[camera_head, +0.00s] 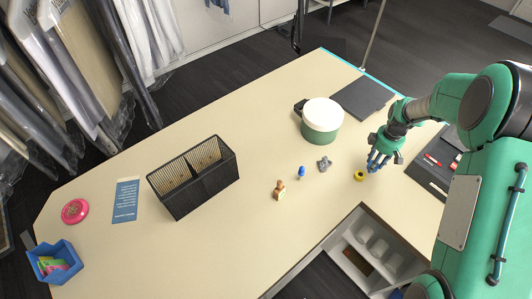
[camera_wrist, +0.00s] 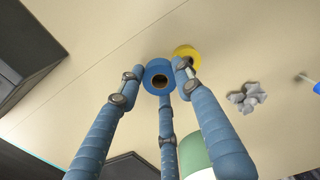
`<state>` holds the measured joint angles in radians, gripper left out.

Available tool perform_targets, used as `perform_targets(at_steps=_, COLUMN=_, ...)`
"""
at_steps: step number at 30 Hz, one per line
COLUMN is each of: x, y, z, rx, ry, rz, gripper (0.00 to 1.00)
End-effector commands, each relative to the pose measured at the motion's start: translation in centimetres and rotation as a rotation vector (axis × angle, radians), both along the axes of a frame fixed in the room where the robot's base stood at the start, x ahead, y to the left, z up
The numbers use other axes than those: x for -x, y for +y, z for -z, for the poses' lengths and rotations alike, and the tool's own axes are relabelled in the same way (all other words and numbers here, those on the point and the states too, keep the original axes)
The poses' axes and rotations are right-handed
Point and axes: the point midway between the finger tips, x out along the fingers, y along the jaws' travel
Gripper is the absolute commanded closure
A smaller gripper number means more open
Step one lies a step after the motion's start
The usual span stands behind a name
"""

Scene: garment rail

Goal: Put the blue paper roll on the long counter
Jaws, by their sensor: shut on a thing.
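The blue paper roll (camera_wrist: 157,68) is a blue ring with a dark central hole, between the fingertips of my gripper (camera_wrist: 160,86) in the wrist view. My gripper (camera_head: 375,163) has several blue fingers and is shut on the roll. In the head view it points down over the right part of the long counter (camera_head: 260,130), a beige top. The fingers largely hide the roll there, and I cannot tell whether it touches the counter. A yellow roll (camera_head: 359,176) stands just left of the fingertips; it also shows in the wrist view (camera_wrist: 187,53).
A grey knob-like part (camera_head: 324,164), a small blue item (camera_head: 301,172) and a wooden figure (camera_head: 280,190) stand left of my gripper. A green tub with white lid (camera_head: 321,134) stands behind. A dark tray (camera_head: 436,170) lies right. Bare counter lies between tub and black divided box (camera_head: 207,187).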

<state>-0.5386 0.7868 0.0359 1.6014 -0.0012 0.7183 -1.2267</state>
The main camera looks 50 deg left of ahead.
Motion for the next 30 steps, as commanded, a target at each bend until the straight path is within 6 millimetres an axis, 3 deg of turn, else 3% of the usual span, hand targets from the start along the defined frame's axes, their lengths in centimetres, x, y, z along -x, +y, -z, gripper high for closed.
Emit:
perform_targets(at_steps=20, x=-0.2, y=0.0, z=0.1, rx=0.0, ry=0.0, rz=0.0, gripper=0.85)
perform_targets(at_steps=30, x=-2.7, y=1.5, z=0.5, rx=0.0, ry=0.0, rz=0.001, gripper=0.85)
